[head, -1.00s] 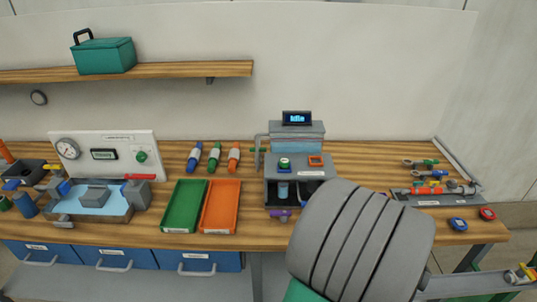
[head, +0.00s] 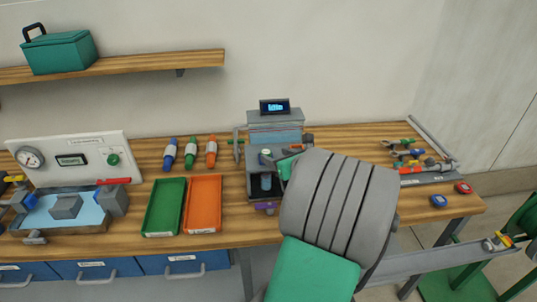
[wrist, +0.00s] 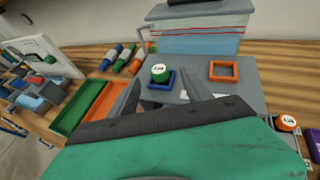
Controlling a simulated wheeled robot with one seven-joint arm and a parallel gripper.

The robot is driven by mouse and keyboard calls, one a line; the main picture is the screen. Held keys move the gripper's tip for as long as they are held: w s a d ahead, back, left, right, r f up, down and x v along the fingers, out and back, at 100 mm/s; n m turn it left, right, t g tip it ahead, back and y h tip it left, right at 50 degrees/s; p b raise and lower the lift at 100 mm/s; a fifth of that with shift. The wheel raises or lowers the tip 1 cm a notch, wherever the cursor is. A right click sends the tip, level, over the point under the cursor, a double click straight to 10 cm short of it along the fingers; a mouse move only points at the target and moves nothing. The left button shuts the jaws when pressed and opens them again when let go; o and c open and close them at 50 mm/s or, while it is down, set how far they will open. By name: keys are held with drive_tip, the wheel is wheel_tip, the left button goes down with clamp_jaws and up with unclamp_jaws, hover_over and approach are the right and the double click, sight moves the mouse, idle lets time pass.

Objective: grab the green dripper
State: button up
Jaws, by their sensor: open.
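The green dripper (wrist: 159,72), a small round piece with a green top and a pale band, sits upright in a blue square holder (wrist: 150,82) on top of the grey bench machine (wrist: 240,94). It also shows in the head view (head: 265,155). My gripper (wrist: 162,88) is open and empty. In the wrist view its two fingers reach toward the dripper, one on each side and apart from it. My wrist hides the machine's right part in the head view.
An empty orange square holder (wrist: 223,71) is right of the dripper. Green (head: 164,207) and orange (head: 204,203) trays lie left of the machine. An orange-topped piece (wrist: 287,122) stands at the right in the wrist view. A display (head: 274,106) rises behind.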

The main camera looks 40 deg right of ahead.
sight(267, 153)
drive_tip(key=p+x, duration=0.1)
drive_tip(key=x, duration=0.5)
drive_tip(key=shift+s+a+f, duration=0.1)
drive_tip(key=shift+f, duration=0.05)
drive_tip(key=shift+s, duration=0.1)
clamp_jaws()
